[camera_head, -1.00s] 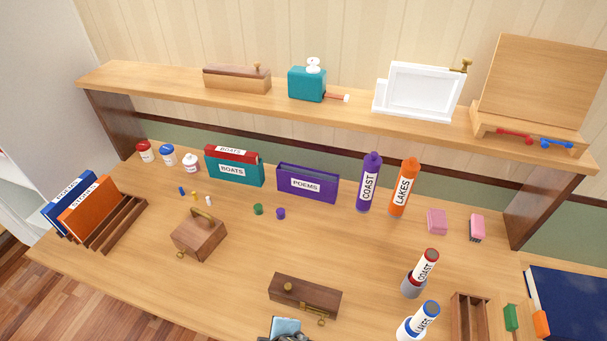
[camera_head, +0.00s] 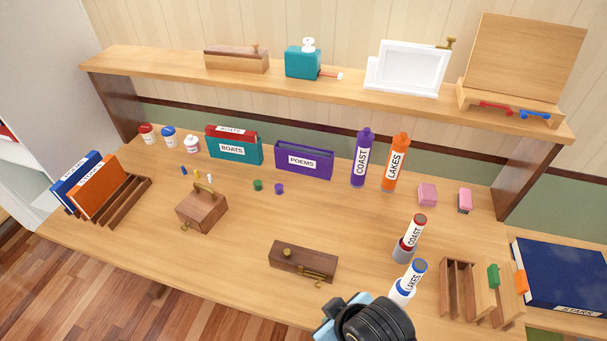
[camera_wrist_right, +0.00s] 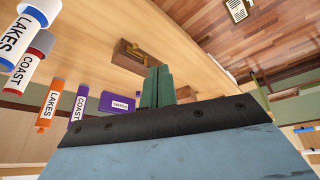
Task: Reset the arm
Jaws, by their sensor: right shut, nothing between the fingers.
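My right gripper (camera_wrist_right: 157,87) shows in the right wrist view as two dark green fingers pressed together, with nothing between them. It is in the air, with the long wooden box with a brass latch beyond its tips. In the head view a light blue and black part of my arm comes in at the bottom, in front of the desk (camera_head: 240,275). The fingers cannot be made out there. My left gripper is in neither view.
Close to the arm are the long wooden box (camera_head: 302,262), the LAKES tube (camera_head: 408,282) and the COAST tube (camera_head: 410,240). A slotted wooden tray (camera_head: 457,290) and a blue STARS book (camera_head: 565,275) are at right. The desk's middle is clear.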

